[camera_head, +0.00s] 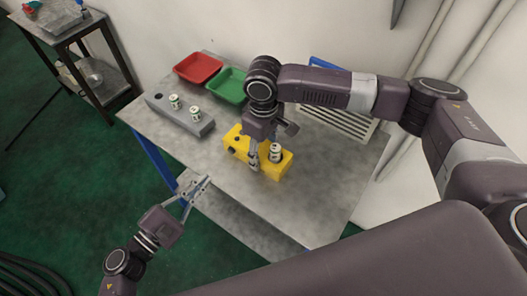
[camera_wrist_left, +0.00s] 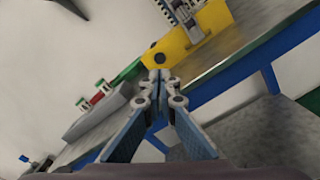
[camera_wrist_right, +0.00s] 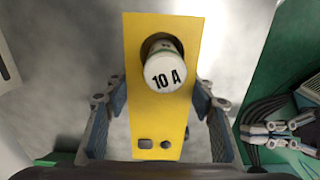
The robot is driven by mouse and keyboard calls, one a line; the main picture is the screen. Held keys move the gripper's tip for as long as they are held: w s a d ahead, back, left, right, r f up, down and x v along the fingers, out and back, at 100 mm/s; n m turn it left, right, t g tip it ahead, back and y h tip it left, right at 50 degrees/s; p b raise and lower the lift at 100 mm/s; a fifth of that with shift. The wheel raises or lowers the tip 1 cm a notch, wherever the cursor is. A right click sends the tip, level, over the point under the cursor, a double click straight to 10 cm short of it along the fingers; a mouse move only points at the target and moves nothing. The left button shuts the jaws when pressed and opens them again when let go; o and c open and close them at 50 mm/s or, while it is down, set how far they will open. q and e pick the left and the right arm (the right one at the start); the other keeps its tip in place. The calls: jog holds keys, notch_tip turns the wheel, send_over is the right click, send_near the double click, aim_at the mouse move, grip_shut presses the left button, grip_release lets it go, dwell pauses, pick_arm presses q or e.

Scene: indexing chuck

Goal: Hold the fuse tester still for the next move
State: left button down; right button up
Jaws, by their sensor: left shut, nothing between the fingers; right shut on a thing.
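The yellow fuse tester (camera_head: 285,166) lies on the grey table, and a white fuse (camera_head: 275,150) stands up from it. In the right wrist view the tester (camera_wrist_right: 145,105) runs between my fingers, with the fuse marked "10 A" (camera_wrist_right: 165,72) in its round hole. My right gripper (camera_head: 254,163) is shut on the tester, one finger on each side. My left gripper (camera_head: 205,181) is shut and empty at the table's front left edge, apart from the tester. In the left wrist view its fingertips (camera_wrist_left: 160,76) meet, with the tester (camera_wrist_left: 188,38) beyond them.
A grey block (camera_head: 180,118) with two upright fuses (camera_head: 175,101) (camera_head: 195,113) stands at the table's left. Behind it are a red bin (camera_head: 198,66) and a green bin (camera_head: 222,84). A slotted grey rack (camera_head: 345,120) is at the back right. The table's front is clear.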

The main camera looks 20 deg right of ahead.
aim_at(224, 169)
pick_arm(q)
jog(key=w+r+n+t+y, duration=0.2)
jog(key=n+t+y, duration=0.15)
jog(key=n, duration=0.55)
jog(key=w+r+n+t+y, duration=0.2)
jog(key=n+y, duration=0.2)
jog(key=n, duration=0.5)
jog(key=s+f+n+g+y, duration=0.3)
jog(key=s+n+y, duration=0.1)
jog(key=n, duration=0.7)
jog(key=shift+s+a+f+g, duration=0.15)
jog(key=shift+s+f+g, duration=0.15)
jog(key=shift+s, duration=0.2)
jog(key=shift+w+d, duration=0.9)
jog(key=shift+d, duration=0.25)
jog(key=shift+w+d, duration=0.9)
jog(key=shift+d, duration=0.3)
jog(key=shift+w+d, duration=0.9)
jog(key=shift+d, duration=0.25)
jog(key=shift+r, duration=0.1)
